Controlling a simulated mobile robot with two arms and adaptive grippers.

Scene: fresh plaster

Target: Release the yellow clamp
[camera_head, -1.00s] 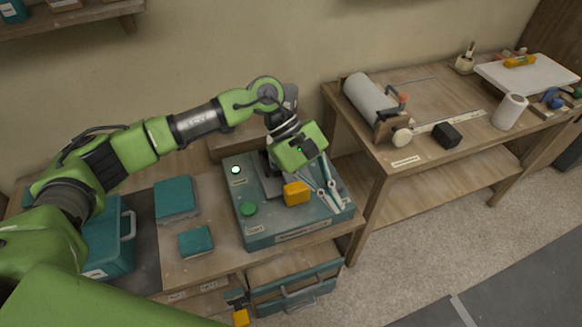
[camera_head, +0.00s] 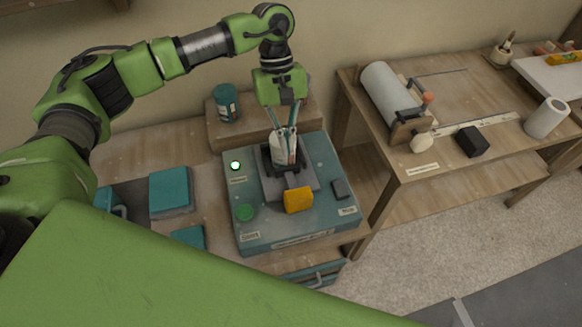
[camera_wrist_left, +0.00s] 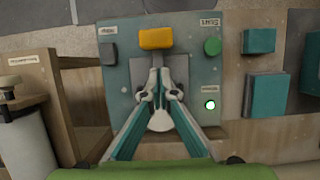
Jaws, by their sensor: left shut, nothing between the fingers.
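The yellow clamp (camera_head: 297,200) is a yellow block handle at the front of a grey plate on a teal machine box (camera_head: 325,160). In the left wrist view the yellow clamp (camera_wrist_left: 156,39) is at top centre. My left gripper (camera_head: 285,147) points down behind the handle, over the dark holder, apart from the handle. Its fingers converge and are shut, with nothing held. They overlap a pale, can-like piece in the holder that is partly hidden. In the left wrist view the gripper (camera_wrist_left: 160,88) reaches toward the handle with a gap. My right gripper is not in view.
The box carries a green button (camera_head: 245,212), a dark button (camera_head: 341,189) and a lit lamp (camera_head: 235,165). A teal can (camera_head: 226,102) stands on a wooden block behind. Teal boxes (camera_head: 171,190) lie to the left. A second table (camera_head: 440,170) stands right.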

